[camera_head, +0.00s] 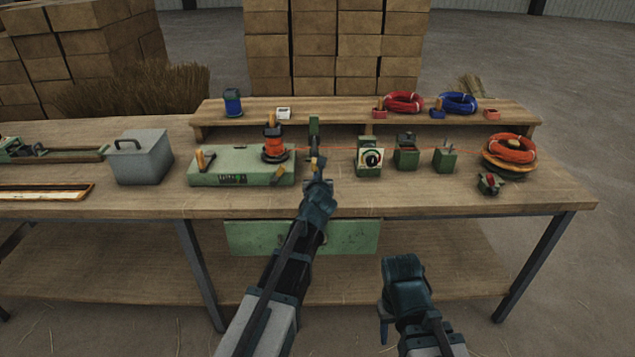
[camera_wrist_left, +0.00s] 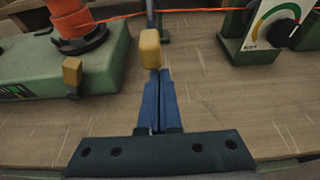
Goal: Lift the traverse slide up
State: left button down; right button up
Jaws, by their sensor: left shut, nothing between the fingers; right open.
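The traverse slide is a narrow green upright (camera_head: 314,126) at the middle of the bench, beside the orange-wound spool (camera_head: 275,147). Its yellow knob (camera_head: 319,161) is at its near side and shows large in the left wrist view (camera_wrist_left: 150,48). My left gripper (camera_head: 317,178) is shut and empty, its blue fingers (camera_wrist_left: 159,100) together with their tips right at the knob's lower end. I cannot tell whether they touch it. My right gripper (camera_head: 398,298) is open and empty, low in front of the bench, away from the slide.
An orange strand (camera_head: 340,150) runs across the bench behind the knob. A green winder base (camera_head: 240,168) stands left, a dial box (camera_head: 369,157) and other green fixtures right. A grey bin (camera_head: 140,160) is farther left. The bench front (camera_head: 430,200) is clear.

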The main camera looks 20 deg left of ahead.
pick_arm(q)
jog(key=shift+r, duration=0.1)
notch_tip(320, 180, up, 4)
jog(key=p, duration=0.4)
jog(key=shift+w+f, duration=0.1)
jog(key=shift+f, duration=0.1)
jog(key=shift+r, duration=0.1)
jog(key=shift+s+d+r, duration=0.1)
jog(key=shift+s+d, duration=0.05)
jog(key=shift+s, duration=0.25)
jog(key=p+v, duration=0.3)
jog(key=v, duration=0.6)
jog(key=shift+s, duration=0.15)
